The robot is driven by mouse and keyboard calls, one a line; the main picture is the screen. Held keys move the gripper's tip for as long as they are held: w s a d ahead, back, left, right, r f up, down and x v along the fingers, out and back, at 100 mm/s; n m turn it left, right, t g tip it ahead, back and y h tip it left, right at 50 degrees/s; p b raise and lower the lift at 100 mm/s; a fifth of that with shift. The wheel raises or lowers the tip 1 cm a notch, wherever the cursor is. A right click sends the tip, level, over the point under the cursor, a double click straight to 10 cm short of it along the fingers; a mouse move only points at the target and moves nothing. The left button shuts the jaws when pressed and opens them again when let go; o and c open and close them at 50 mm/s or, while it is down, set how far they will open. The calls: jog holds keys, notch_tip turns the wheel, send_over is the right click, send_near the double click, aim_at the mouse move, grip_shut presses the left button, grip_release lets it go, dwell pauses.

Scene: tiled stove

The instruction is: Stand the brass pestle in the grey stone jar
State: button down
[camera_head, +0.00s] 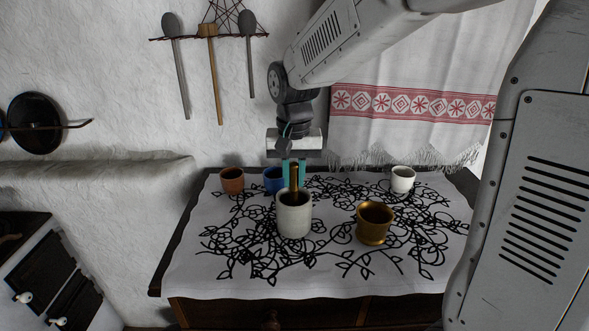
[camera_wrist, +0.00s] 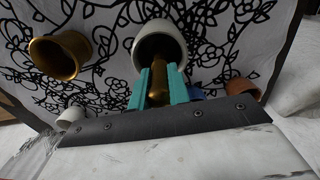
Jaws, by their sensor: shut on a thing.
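The brass pestle (camera_head: 295,178) is upright between the teal fingers of my gripper (camera_head: 293,171), which is shut on it. The grey stone jar (camera_head: 294,220) stands on the cloth directly below. The pestle's lower part shows within the jar's dark mouth in the head view. In the wrist view the pestle (camera_wrist: 157,66) runs from between the fingertips (camera_wrist: 160,82) into the mouth of the jar (camera_wrist: 162,27). Whether its lower end touches the jar's bottom is hidden. The fingers are behind and above the jar's rim.
A brass mortar (camera_head: 375,224) stands right of the jar. A terracotta cup (camera_head: 232,181) and a blue cup (camera_head: 272,180) stand behind left, the blue one close to my gripper. A white cup (camera_head: 403,180) is back right. The front of the patterned cloth (camera_head: 320,285) is clear.

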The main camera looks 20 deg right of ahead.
dwell(0.3)
jog(key=c, duration=1.2)
grip_release()
jog(key=shift+c, duration=0.2)
jog(key=shift+f, duration=0.1)
notch_tip(320, 180, up, 8)
jog(key=shift+f, duration=0.1)
jog(key=shift+n, duration=0.3)
jog(key=s+d+f+n, duration=0.1)
jog(key=s+n, duration=0.1)
jog(key=s, duration=1)
jog(key=s+d+f+n+t, duration=0.1)
jog(key=s+d+n, duration=0.1)
jog(key=s, duration=1.1)
jog(key=shift+f, duration=0.2)
